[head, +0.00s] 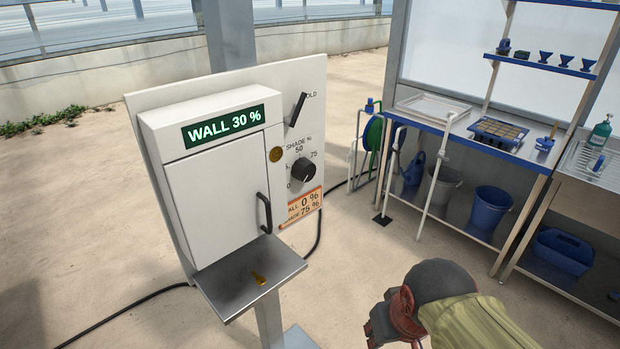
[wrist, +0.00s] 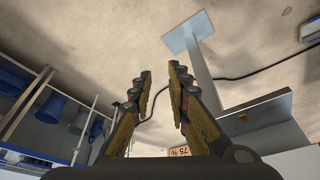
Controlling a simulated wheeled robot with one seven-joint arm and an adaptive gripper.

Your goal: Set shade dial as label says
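The shade dial (head: 303,170) is a black round knob on the white control panel (head: 318,130), under the words SHADE %. The marks 0, 50 and 75 are readable around it; its pointer setting is too small to tell. The label shows upside down in the wrist view (wrist: 180,151). My gripper (wrist: 160,74) is open and empty, apart from the dial.
A black lever (head: 297,109) is above the dial. A bench (head: 470,135) stands right.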

